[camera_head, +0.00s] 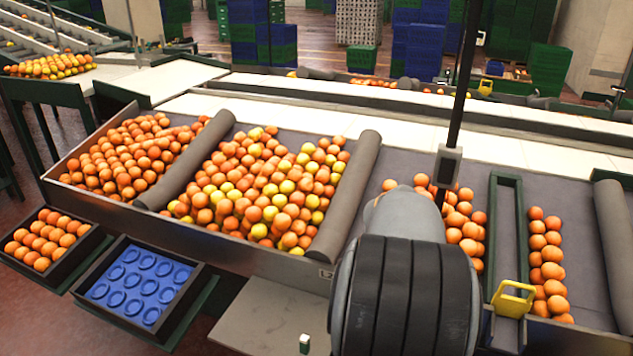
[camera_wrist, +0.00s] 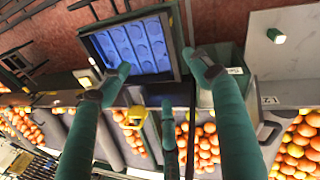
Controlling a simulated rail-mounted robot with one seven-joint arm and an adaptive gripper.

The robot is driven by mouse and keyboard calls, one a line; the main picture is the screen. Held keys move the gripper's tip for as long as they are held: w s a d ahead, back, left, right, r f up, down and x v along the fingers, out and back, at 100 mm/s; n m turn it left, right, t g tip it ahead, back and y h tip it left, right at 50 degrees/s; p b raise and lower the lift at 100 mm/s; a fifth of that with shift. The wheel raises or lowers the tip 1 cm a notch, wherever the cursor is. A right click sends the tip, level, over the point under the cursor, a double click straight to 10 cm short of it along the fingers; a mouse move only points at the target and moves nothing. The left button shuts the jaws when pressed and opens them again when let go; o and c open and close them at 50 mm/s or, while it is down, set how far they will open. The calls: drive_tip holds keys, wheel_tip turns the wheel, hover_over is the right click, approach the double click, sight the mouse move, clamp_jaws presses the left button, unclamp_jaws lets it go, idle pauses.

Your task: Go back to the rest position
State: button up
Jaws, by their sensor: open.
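My gripper (camera_wrist: 162,72) shows in the wrist view with its green fingers spread wide and nothing between them. It hangs over the front edge of the sorting table, above an empty blue tray (camera_wrist: 133,46) with round hollows. In the head view my grey and black arm fills the lower middle, and my gripper itself is not in that view. The arm hides part of the table and some oranges behind it.
Sloped bins of oranges (camera_head: 262,190) lie left of my arm, split by grey rollers (camera_head: 345,195). A yellow handle (camera_head: 513,298) stands at right. A filled crate (camera_head: 45,240) and an empty blue tray (camera_head: 140,285) sit at lower left. A small green-white box (camera_head: 305,343) is on a ledge.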

drive_tip(key=w+f+n+t+y+p, duration=0.1)
drive_tip(key=w+f+n+p, duration=0.1)
drive_tip(key=w+n+p, duration=0.65)
drive_tip(key=w+f+n+t+p, duration=0.15)
drive_tip(key=w+p, duration=0.35)
drive_tip(key=w, duration=0.8)
wheel_tip(320, 180, down, 7)
drive_tip(key=a+n+b, duration=0.1)
drive_tip(key=b, duration=0.2)
drive_tip(key=shift+w+a+y, duration=0.25)
drive_tip(key=shift+a+y, duration=0.05)
drive_tip(key=shift+y, duration=0.1)
